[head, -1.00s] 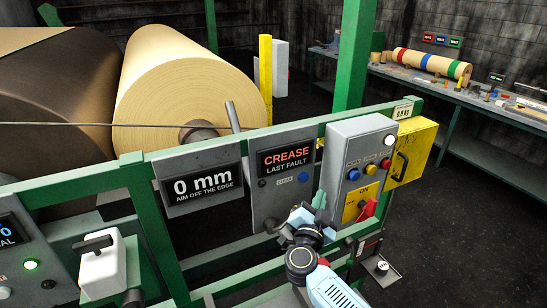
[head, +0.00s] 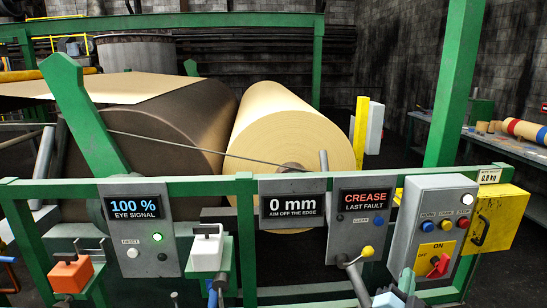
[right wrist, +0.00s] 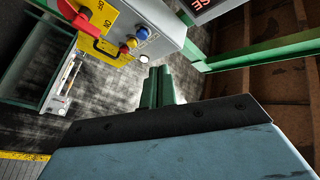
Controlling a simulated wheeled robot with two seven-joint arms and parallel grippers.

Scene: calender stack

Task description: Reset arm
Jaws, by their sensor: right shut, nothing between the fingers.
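My right gripper (head: 406,281) is at the bottom edge of the head view, below the grey control box. Its green fingers are together and hold nothing. They also show in the right wrist view (right wrist: 158,88), over a dark floor, with the control box (right wrist: 150,25) above them. Most of my right arm is cut off by the head view's lower edge. My left gripper is not in view.
The grey control box (head: 433,208) has coloured buttons and a red switch (head: 439,265). A yellow-knobbed lever (head: 366,252) stands left of the gripper. The green rail (head: 225,187) crosses in front of the big paper roll (head: 290,130).

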